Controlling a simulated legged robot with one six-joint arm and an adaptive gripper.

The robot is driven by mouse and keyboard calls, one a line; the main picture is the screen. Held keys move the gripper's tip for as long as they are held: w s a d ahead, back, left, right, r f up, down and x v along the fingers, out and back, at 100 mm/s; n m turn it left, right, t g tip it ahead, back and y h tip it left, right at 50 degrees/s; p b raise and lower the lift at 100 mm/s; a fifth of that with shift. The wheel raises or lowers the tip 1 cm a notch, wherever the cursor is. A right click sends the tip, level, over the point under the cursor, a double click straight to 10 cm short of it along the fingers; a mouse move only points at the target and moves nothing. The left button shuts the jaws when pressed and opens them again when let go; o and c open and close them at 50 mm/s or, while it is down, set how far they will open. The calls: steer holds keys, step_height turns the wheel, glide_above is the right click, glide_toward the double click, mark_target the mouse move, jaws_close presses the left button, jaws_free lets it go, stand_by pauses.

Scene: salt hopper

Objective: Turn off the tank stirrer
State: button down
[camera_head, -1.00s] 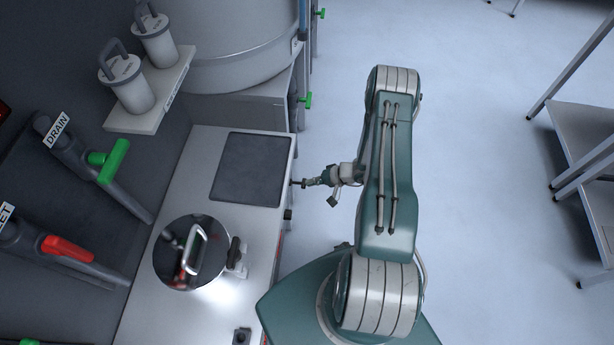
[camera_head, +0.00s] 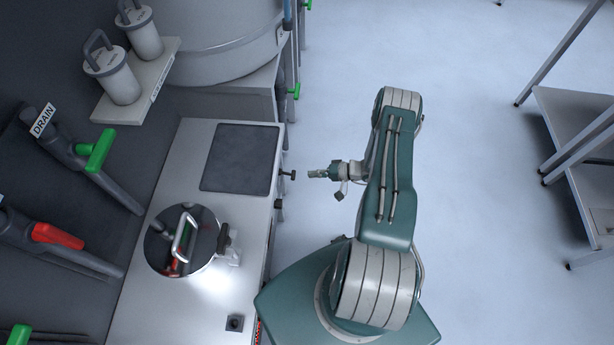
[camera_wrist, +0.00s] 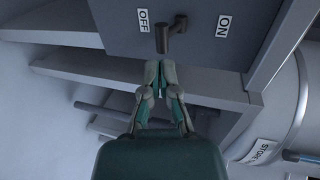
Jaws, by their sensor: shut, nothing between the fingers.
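A dark rotary switch handle (camera_wrist: 171,38) stands out from a grey panel in the wrist view. It sits between an OFF label (camera_wrist: 144,20) at its left and an ON label (camera_wrist: 223,26) at its right. The handle's free end is tilted up toward the ON side. In the head view the small dark knob (camera_head: 288,175) sticks out from the bench's right side. My gripper (camera_wrist: 161,64) is shut and empty just below the handle, with a gap between them. The head view shows my gripper (camera_head: 311,174) to the right of the knob, apart from it.
The white bench (camera_head: 150,318) carries a dark square plate (camera_head: 240,158) and a round shiny lid (camera_head: 165,262). A large grey tank (camera_head: 215,45) stands behind. A metal rack (camera_head: 570,115) is at the right. The floor right of my arm is clear.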

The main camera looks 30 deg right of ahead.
steer(key=v, duration=0.9)
steer(key=shift+d+r, duration=0.15)
steer(key=shift+r, duration=0.15)
